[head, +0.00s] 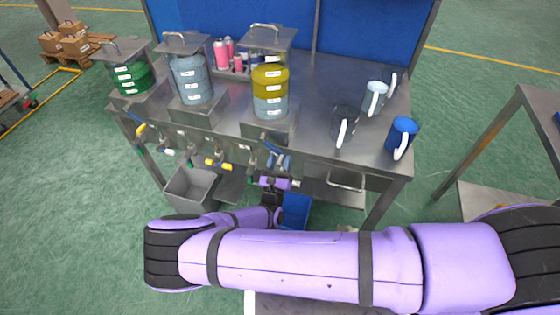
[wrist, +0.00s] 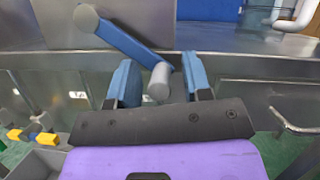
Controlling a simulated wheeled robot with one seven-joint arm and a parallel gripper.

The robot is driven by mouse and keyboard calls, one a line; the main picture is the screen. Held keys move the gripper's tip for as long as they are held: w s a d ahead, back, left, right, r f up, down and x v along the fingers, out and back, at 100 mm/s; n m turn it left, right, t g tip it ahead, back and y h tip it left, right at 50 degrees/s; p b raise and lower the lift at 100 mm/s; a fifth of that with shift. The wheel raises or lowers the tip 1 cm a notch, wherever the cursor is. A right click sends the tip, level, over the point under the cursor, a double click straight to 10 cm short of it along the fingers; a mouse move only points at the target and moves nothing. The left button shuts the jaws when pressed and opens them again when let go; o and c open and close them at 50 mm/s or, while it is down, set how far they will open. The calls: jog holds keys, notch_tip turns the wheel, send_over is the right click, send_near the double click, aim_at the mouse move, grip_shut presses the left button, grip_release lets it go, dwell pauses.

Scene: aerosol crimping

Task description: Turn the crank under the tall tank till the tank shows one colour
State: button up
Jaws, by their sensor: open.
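The tall tank (head: 270,92) stands at the right of three tanks on the steel bench. It shows two colours: yellow above and pale grey-blue below. In the wrist view the crank (wrist: 125,42) is a blue-grey arm slanting down to the right from its pivot at upper left. Its grey handle (wrist: 157,86) points towards me. My gripper (wrist: 160,78) is open, with one blue finger on each side of the handle and visible gaps. In the head view my gripper (head: 277,161) is at the bench front below the tall tank; the crank is hard to make out there.
A green tank (head: 130,78) and a grey-blue tank (head: 192,80) stand to the left. Valves with yellow, white and green handles line the bench front. Mugs (head: 401,138) stand at the right. A grey bin (head: 190,188) and a blue bin (head: 296,210) are below.

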jog(key=shift+w, duration=0.1)
grip_shut()
jog(key=shift+r, duration=0.1)
dwell(0.3)
